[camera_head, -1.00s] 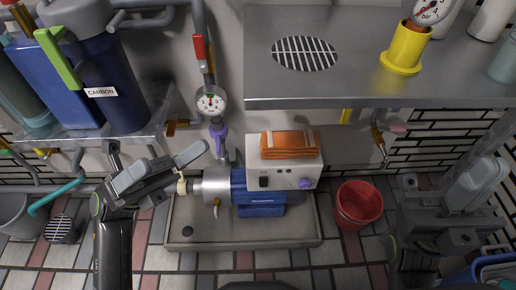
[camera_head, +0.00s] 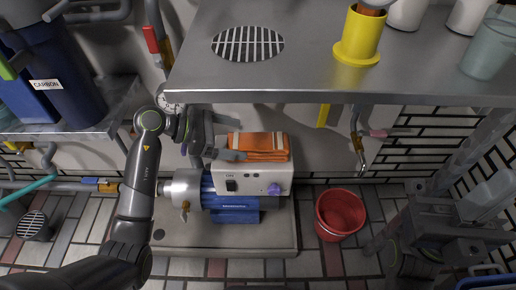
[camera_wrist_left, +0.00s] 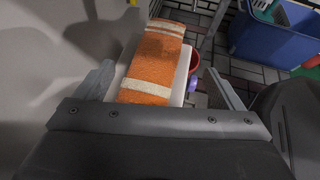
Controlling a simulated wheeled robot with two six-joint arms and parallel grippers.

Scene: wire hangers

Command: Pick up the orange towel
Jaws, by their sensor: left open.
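The orange towel (camera_head: 262,148) with pale stripes lies folded on top of a white control box (camera_head: 255,181). My left gripper (camera_head: 234,138) has come in from the left and is at the towel's left end, with one fingertip by its near left corner. In the left wrist view the towel (camera_wrist_left: 152,68) lies ahead between the two spread fingers (camera_wrist_left: 162,88), with space on both sides. The left gripper is open and holds nothing. My right gripper (camera_head: 465,215) is at the right edge, away from the towel; its jaw opening is unclear.
A steel shelf (camera_head: 300,88) overhangs behind the towel, bearing a yellow cylinder (camera_head: 360,38). A blue pump (camera_head: 232,208) sits below the box. A red bucket (camera_head: 340,213) stands on the floor to the right. A blue carbon canister (camera_head: 75,75) is at the left.

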